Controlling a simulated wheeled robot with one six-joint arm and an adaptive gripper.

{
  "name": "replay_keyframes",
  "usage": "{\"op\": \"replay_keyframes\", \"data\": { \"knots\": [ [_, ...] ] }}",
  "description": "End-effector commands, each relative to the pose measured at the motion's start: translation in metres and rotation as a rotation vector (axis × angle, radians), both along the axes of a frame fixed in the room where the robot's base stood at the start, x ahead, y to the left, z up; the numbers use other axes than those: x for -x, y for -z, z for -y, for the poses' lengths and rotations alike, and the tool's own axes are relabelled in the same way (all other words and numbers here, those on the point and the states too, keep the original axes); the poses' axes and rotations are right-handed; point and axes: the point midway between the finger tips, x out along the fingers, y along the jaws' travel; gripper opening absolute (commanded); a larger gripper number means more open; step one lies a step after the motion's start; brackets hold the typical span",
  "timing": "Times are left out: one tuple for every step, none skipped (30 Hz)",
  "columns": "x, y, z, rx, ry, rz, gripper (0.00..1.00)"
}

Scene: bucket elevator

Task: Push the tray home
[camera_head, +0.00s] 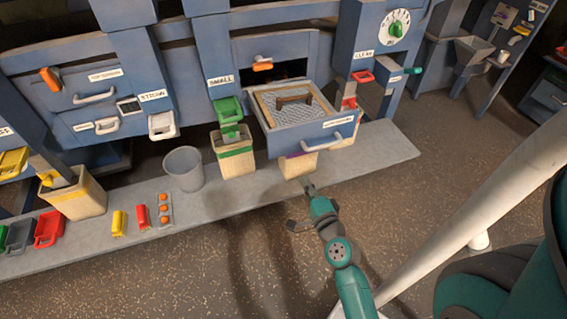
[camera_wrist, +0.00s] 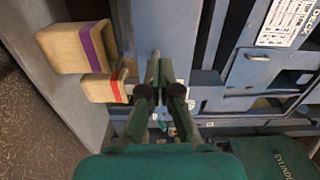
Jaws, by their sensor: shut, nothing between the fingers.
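The tray (camera_head: 325,136) is a blue drawer with a mesh floor, a brown wooden piece on it and a pale handle (camera_head: 345,140) on its front. In the head view it sticks out of the blue machine front, with a dark opening behind it. My gripper (camera_head: 308,184) is in front of and below the tray, apart from it, above the ledge's front edge. In the wrist view my gripper (camera_wrist: 157,62) has its fingers together, with nothing between them. I cannot make out the tray in the wrist view.
A bin with a purple band (camera_head: 298,166) stands under the tray; it also shows in the wrist view (camera_wrist: 75,48). A green-banded bin (camera_head: 235,158) and a grey bucket (camera_head: 183,170) stand left on the ledge (camera_head: 385,146). A pale pole (camera_head: 465,210) crosses the right side. Floor in front is open.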

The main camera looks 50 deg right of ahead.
Motion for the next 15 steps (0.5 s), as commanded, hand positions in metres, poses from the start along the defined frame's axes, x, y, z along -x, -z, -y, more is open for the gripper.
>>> {"op": "replay_keyframes", "data": {
  "knots": [
    [-0.002, -0.002, 0.006, -0.012, 0.005, 0.015, 0.0],
    [-0.003, -0.003, 0.008, -0.017, 0.006, 0.02, 0.0],
    [-0.004, -0.003, 0.01, -0.021, 0.007, 0.025, 0.0],
    [-0.005, -0.003, 0.011, -0.023, 0.007, 0.026, 0.0],
    [-0.007, -0.003, 0.012, -0.024, 0.007, 0.028, 0.0],
    [-0.009, -0.003, 0.013, -0.024, 0.006, 0.028, 0.0],
    [-0.011, -0.004, 0.014, -0.022, 0.006, 0.027, 0.0],
    [-0.014, -0.004, 0.016, -0.022, 0.005, 0.027, 0.0],
    [-0.017, -0.004, 0.018, -0.021, 0.005, 0.027, 0.0],
    [-0.02, -0.004, 0.02, -0.021, 0.005, 0.027, 0.0],
    [-0.024, -0.004, 0.022, -0.021, 0.006, 0.027, 0.0],
    [-0.029, -0.004, 0.025, -0.02, 0.006, 0.026, 0.0],
    [-0.033, -0.004, 0.028, -0.02, 0.006, 0.026, 0.0],
    [-0.038, -0.004, 0.03, -0.02, 0.006, 0.027, 0.0],
    [-0.043, -0.004, 0.034, -0.02, 0.006, 0.026, 0.0]
  ]
}}
